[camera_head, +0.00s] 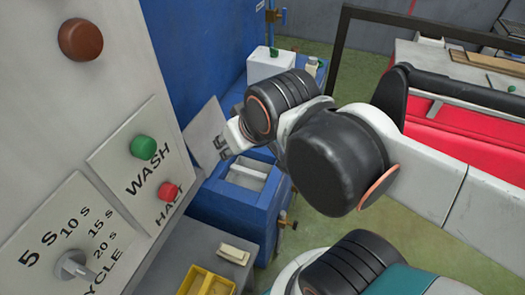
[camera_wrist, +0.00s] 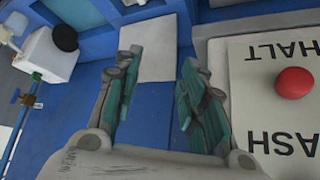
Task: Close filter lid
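A pale panel with dark lettering (camera_head: 207,135), likely the filter lid, stands raised and tilted behind an open compartment of the blue box (camera_head: 232,203). Part of it is hidden by my arm. In the wrist view, a plain pale panel (camera_wrist: 155,48) shows beyond my fingertips; I cannot tell for sure that it is the same lid. My gripper (camera_wrist: 160,65) is open, its green-padded fingers apart with nothing between them. In the head view its fingers are mostly hidden by my wrist, close to the lettered panel; contact cannot be told.
The control panel with a green WASH button (camera_head: 143,147), a red HALT button (camera_head: 168,191) and a cycle dial (camera_head: 75,265) is close on the left. A white box (camera_head: 268,65) stands behind. A yellow tray (camera_head: 205,283) sits in front. A brass valve (camera_head: 287,219) sticks out.

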